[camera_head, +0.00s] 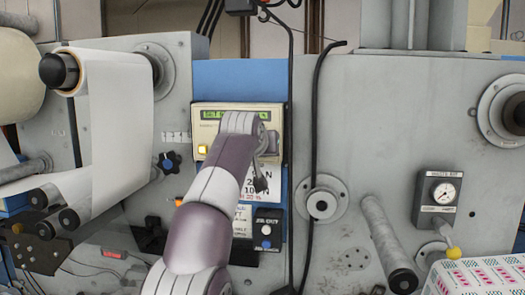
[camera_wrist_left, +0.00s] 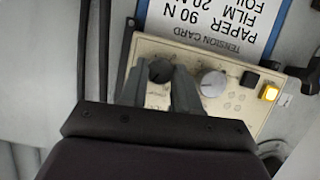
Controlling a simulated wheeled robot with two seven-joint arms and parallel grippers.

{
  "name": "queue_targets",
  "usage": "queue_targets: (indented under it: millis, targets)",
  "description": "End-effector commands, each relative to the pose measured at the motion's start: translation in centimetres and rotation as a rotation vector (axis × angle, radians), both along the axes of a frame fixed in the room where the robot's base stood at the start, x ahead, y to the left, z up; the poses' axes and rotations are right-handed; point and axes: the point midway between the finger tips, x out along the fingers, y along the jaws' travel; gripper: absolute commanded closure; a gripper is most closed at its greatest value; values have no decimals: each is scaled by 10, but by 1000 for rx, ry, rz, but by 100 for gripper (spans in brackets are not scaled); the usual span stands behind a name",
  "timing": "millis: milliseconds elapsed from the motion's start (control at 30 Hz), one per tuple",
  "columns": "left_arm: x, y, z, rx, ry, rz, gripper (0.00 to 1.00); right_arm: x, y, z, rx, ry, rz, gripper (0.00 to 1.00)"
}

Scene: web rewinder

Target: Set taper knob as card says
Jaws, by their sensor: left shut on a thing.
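The cream control panel (camera_head: 208,122) has a lit green display (camera_head: 225,114) whose text I cannot read. In the left wrist view the panel (camera_wrist_left: 140,48) appears upside down, with a black knob (camera_wrist_left: 160,70) and a grey-white knob (camera_wrist_left: 213,83). My left gripper (camera_wrist_left: 160,84) is shut on the black knob, one finger on each side. In the head view my arm hides the knobs and most of the gripper.
A lit yellow button (camera_head: 202,149) is left of my arm; it also shows in the left wrist view (camera_wrist_left: 269,93) beside a black button (camera_wrist_left: 249,80). A blue star knob (camera_head: 170,162) and a paper web (camera_head: 115,130) are at left.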

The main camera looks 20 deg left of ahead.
Motion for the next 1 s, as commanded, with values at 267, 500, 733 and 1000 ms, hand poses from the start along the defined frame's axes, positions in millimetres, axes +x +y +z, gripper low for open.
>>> queue_targets:
  millis: [267,500,733,1000]
  targets:
    - [0,0,-2,3,6,0,99,0,0,0,0,0,0,57]
    - [0,0,-2,2,5,0,43,0,0,0,0,0,0,57]
    - [0,0,-1,3,3,0,43,0,0,0,0,0,0,57]
    - [-28,-7,8,4,-1,0,43,0,0,-19,0,0,0,57]
